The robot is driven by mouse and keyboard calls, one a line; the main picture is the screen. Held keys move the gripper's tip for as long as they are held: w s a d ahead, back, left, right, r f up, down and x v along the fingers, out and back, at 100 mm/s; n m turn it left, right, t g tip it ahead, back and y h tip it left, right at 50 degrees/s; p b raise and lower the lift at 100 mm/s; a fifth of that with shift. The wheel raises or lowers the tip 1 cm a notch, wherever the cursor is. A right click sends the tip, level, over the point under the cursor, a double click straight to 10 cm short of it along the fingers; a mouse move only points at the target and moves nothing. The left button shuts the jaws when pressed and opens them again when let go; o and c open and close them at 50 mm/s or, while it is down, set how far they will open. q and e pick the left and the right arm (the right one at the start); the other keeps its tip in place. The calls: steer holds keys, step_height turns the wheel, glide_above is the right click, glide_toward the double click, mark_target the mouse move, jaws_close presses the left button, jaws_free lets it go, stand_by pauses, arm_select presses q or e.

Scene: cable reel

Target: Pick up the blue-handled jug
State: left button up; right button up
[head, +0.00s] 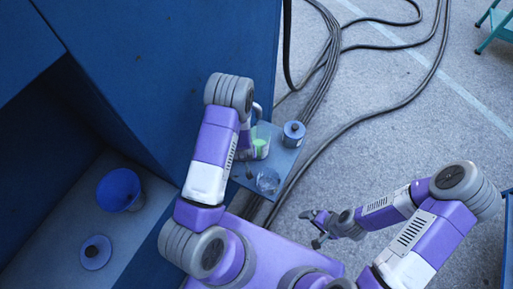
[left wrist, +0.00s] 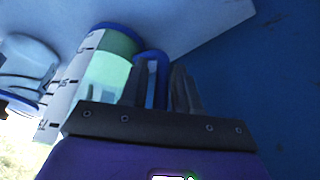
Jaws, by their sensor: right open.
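The jug (head: 261,147), clear with green liquid inside, stands on a small blue-grey table (head: 285,160) in the head view. In the left wrist view the jug (left wrist: 106,72) shows dark scale marks and a blue rim, with its blue handle (left wrist: 150,62) to the right. My left gripper (left wrist: 160,88) is at the handle, its fingers overlapping it in the picture; whether they press on it is unclear. In the head view my left arm mostly hides that gripper. My right gripper (head: 311,229) is open and empty, low and right of the table.
A blue-grey canister (head: 293,133) and a clear vessel (head: 267,181) stand on the table near the jug. A tall blue wall (head: 180,70) rises to the left. A blue bucket (head: 119,190) and a round blue piece (head: 95,252) lie further left. Dark cables (head: 385,108) cross the floor.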

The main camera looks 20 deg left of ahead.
arm_select(q)
steer(key=shift+f, duration=0.25)
steer(key=shift+r, duration=0.1)
jaws_close()
steer(key=shift+r, duration=0.1)
